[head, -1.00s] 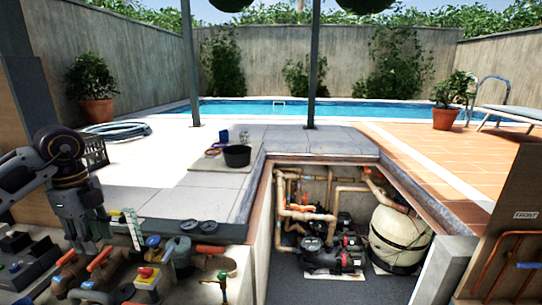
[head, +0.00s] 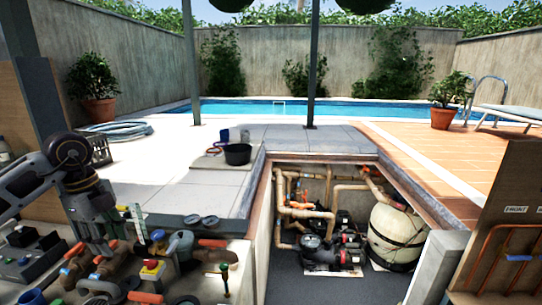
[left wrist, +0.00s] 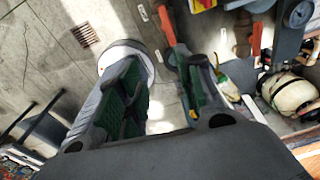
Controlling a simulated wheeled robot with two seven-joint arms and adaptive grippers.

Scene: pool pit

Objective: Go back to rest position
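My left gripper (head: 103,250) points down over the pipework bench at the left of the head view. In the left wrist view its two green-padded fingers (left wrist: 163,95) stand apart, with floor showing between them. I see nothing held there. In the head view an orange-handled valve (head: 76,250) is close to the fingertips; I cannot tell whether they touch. My right gripper is in neither view.
A control box (head: 28,262) and a red button on a yellow box (head: 152,267) are near the gripper. The sunken pit holds a pump (head: 312,250) and a cream tank (head: 396,236). A board marked FRONT (head: 516,209) stands at right. Paving beyond the bench is largely clear.

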